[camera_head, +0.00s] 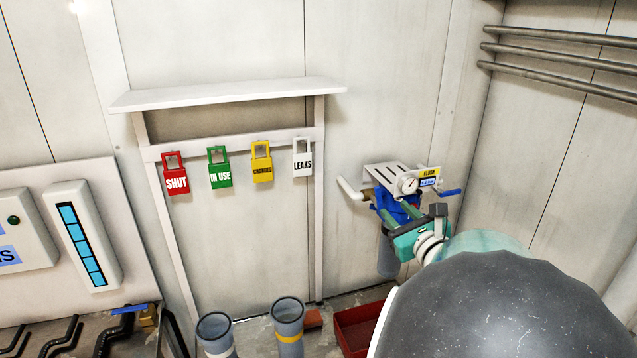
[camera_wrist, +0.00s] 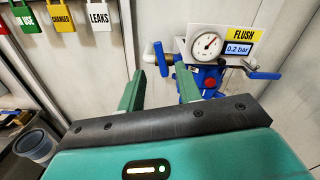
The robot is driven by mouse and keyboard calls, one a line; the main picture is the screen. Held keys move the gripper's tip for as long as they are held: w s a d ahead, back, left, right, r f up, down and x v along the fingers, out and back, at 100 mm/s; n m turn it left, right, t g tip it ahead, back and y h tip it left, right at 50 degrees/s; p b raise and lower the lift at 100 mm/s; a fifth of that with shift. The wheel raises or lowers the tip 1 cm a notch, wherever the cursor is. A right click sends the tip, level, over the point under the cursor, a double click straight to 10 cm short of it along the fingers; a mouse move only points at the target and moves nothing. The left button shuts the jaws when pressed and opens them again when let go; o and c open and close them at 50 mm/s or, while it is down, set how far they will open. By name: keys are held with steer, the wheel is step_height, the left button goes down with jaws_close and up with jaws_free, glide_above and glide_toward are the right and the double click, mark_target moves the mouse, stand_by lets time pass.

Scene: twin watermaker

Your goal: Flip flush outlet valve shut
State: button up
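The flush unit has a white plate (camera_head: 385,175) with a round gauge (camera_wrist: 207,45), a yellow FLUSH label (camera_wrist: 243,34) and a 0.2 bar display (camera_wrist: 238,49). A blue filter body (camera_wrist: 208,77) hangs below it. In the wrist view, one blue lever (camera_wrist: 161,60) stands near upright at the left pipe. Another blue lever (camera_wrist: 265,75) lies near level on the right; it also shows in the head view (camera_head: 450,192). No label tells me which is the outlet. My gripper (camera_wrist: 160,72) is open and empty, its green fingers apart, below and in front of the left lever.
A white pipe (camera_head: 349,188) enters the unit from the left. Hanging tags, including a white LEAKS tag (camera_head: 302,158), are on a rail to the left. Grey upright pipes (camera_head: 288,320) and a red tray (camera_head: 358,328) are on the floor. Metal pipes (camera_head: 560,70) run along the right wall.

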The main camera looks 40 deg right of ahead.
mark_target(379, 194)
steer(key=x, duration=1.1)
steer(key=shift+w+f, duration=0.1)
steer(key=shift+w, duration=0.1)
jaws_close()
